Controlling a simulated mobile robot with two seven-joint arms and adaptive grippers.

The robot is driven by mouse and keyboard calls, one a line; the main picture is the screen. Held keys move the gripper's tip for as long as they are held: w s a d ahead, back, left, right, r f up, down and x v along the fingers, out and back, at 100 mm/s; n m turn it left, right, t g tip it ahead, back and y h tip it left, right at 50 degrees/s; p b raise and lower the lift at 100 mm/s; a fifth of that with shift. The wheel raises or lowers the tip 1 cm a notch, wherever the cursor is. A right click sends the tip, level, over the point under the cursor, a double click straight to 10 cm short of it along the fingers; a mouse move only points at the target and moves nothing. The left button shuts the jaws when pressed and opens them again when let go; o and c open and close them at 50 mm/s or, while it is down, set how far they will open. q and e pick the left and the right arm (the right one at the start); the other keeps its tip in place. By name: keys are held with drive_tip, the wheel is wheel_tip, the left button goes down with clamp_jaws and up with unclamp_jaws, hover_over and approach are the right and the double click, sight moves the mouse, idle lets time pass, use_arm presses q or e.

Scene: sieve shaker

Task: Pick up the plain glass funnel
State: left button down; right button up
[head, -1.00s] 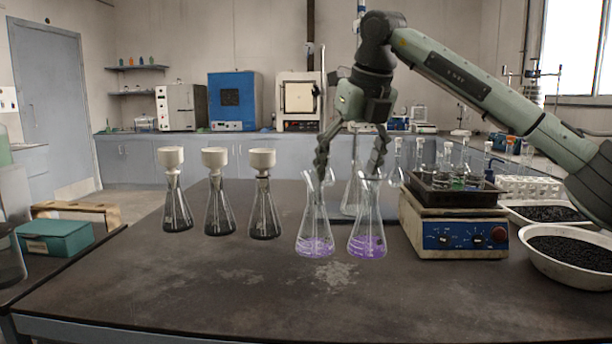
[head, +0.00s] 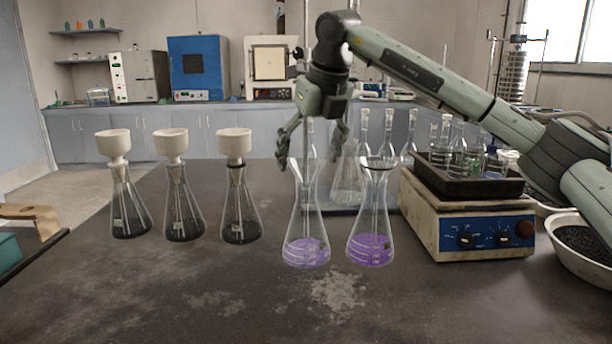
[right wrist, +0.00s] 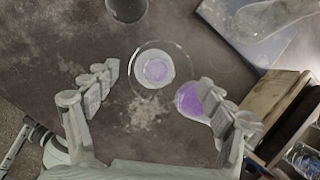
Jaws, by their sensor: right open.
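A clear glass funnel (head: 306,176) sits in the mouth of the left conical flask (head: 307,248), which holds purple liquid. A second flask (head: 371,247) with purple liquid stands to its right, with a funnel (head: 377,164) whose rim looks darker. My right gripper (head: 310,160) points down, its open fingers at either side above the left funnel. In the right wrist view the round funnel (right wrist: 139,82) lies between the spread fingers of my right gripper (right wrist: 158,82), with no contact visible. One finger partly hides the second purple flask (right wrist: 190,102). My left gripper is not in view.
Three dark flasks (head: 184,215) with white funnels stand to the left. A hotplate (head: 470,215) with a dark tray of glassware is close on the right, and a bowl of black granules (head: 583,243) beyond it. A clear flask (head: 348,178) stands behind. The front bench is clear.

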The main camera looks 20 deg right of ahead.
drive_tip(key=shift+x, duration=1.35)
drive_tip(key=c, duration=1.3)
drive_tip(key=shift+r, duration=0.1)
